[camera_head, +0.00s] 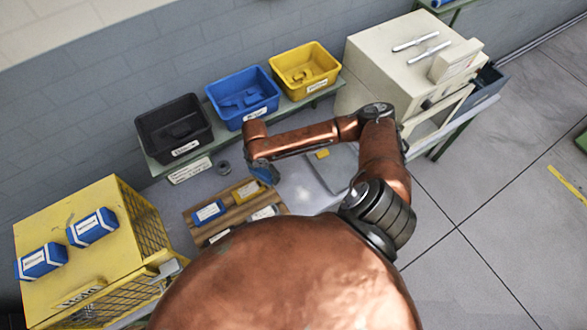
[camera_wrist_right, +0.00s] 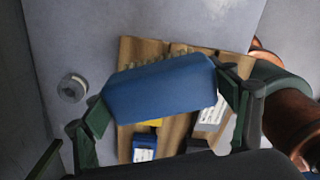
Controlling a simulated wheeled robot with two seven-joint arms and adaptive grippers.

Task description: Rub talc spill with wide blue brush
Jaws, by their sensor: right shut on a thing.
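My right gripper (camera_head: 264,172) is shut on the wide blue brush (camera_wrist_right: 160,88). In the wrist view the blue body lies between the two green fingers (camera_wrist_right: 163,102), with a tan fringe along its far edge. The gripper holds it over or close to the wooden rack (camera_wrist_right: 138,47); the exact height is hard to tell. In the head view only a small dark blue bit of the brush (camera_head: 265,174) shows below the wrist. A pale, powdery patch, likely the talc spill (camera_head: 302,190), lies on the grey bench just right of the rack. My left gripper is out of view.
Blue (camera_head: 208,212), yellow (camera_head: 246,191) and white (camera_head: 264,213) labelled blocks sit in the rack. A small grey ring (camera_head: 223,167) lies behind it. Black (camera_head: 172,128), blue (camera_head: 242,97) and yellow (camera_head: 305,70) bins line the back shelf. A yellow cage (camera_head: 90,265) stands left.

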